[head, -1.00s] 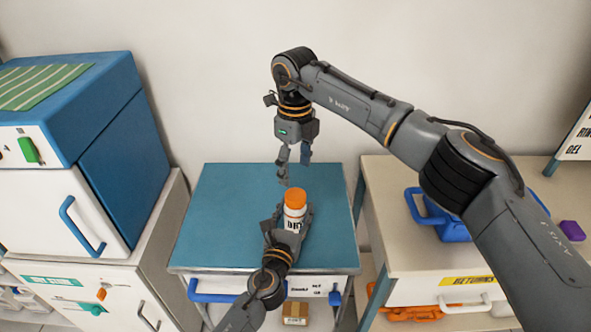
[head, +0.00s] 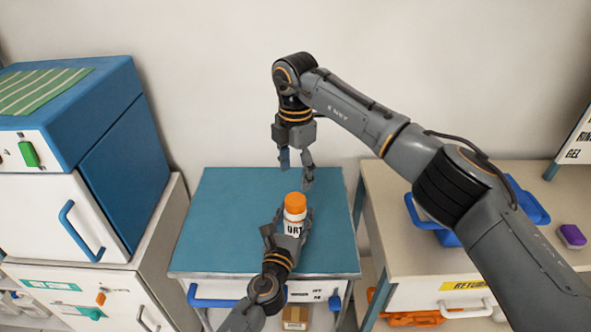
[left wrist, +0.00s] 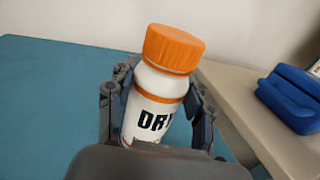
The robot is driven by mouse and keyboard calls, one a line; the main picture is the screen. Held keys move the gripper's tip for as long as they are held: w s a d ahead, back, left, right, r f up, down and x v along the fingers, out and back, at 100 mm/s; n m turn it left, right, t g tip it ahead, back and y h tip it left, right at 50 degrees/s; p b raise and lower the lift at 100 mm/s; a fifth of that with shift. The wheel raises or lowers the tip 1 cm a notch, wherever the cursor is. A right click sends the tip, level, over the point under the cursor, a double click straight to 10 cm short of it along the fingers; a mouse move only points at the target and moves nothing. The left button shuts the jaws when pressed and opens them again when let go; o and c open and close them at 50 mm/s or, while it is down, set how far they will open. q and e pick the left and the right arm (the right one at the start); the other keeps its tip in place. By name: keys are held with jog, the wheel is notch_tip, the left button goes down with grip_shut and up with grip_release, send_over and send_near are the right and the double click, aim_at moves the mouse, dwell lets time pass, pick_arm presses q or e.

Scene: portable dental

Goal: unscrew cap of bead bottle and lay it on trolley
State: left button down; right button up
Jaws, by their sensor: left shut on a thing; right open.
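The bead bottle (head: 293,228) is white with black lettering and stands about upright over the blue-topped trolley (head: 225,215). Its orange cap (head: 295,203) is on it. My left gripper (head: 287,230) is shut around the bottle's body from the front. The left wrist view shows the bottle (left wrist: 155,103) between the fingers, with its cap (left wrist: 174,48) clear above them. The bottle's base is hidden by my gripper. My right gripper (head: 296,176) is open and empty, pointing down above and behind the cap, apart from it.
The trolley top is bare around the bottle. A blue-and-white cabinet (head: 50,220) stands at the left. At the right, a beige counter (head: 400,250) carries a blue container (head: 432,225), partly behind my right arm, and a purple block (head: 571,236). A wall is behind.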

aim_at(295, 199)
pick_arm(q)
jog(key=shift+f, duration=0.1)
pick_arm(e)
jog(key=shift+m, duration=1)
jog(key=shift+f+m, duration=0.25)
jog(key=shift+m, duration=0.15)
notch_tip(295, 199, down, 8)
jog(key=shift+r, duration=0.25)
jog(key=shift+c, duration=0.4)
